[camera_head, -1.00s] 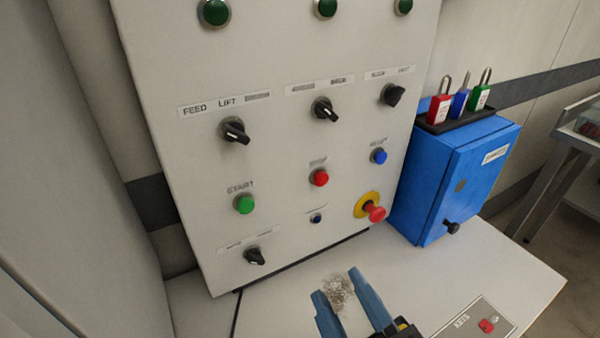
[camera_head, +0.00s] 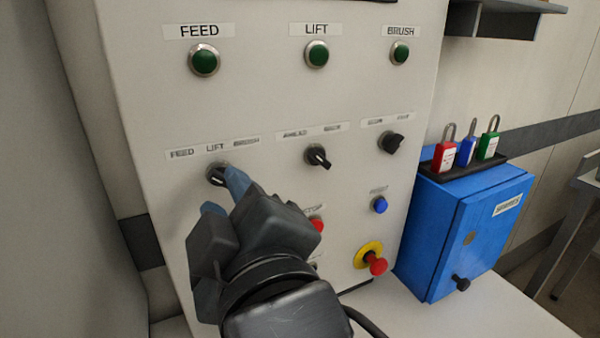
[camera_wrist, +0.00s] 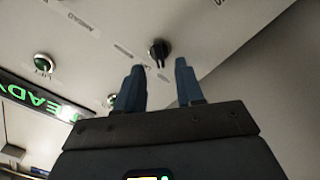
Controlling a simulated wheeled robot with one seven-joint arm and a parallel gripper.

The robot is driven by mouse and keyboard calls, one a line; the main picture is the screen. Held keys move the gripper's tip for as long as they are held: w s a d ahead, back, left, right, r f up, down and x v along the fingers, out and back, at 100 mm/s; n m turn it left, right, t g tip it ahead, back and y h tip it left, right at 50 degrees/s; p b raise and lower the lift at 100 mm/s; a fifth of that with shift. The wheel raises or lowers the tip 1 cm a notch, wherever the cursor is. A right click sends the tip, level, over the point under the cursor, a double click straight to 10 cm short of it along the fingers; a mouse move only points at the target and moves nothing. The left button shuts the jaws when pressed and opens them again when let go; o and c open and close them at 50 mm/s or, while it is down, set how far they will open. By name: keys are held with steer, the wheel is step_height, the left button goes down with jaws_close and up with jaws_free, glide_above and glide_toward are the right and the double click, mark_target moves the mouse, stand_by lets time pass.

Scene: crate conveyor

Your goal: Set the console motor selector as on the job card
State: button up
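The motor selector (camera_head: 215,173) is a black knob under the labels FEED, LIFT and BRUSH on the pale console (camera_head: 270,100). My gripper (camera_head: 221,189) has its blue fingers at the selector and partly covers it in the head view. In the wrist view the fingers (camera_wrist: 159,66) are apart, with a black knob (camera_wrist: 159,48) between and beyond their tips. No contact is clear, and I cannot tell which label the pointer faces. No job card is readable in view.
A second knob (camera_head: 318,156) and a third knob (camera_head: 391,142) sit to the right. A red button (camera_head: 317,225) is close to my wrist. A red emergency stop (camera_head: 377,265) and a blue cabinet (camera_head: 450,225) with padlocks are further right.

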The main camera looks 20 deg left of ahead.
mark_target(220, 182)
steer(key=shift+x, duration=1.55)
jaws_close()
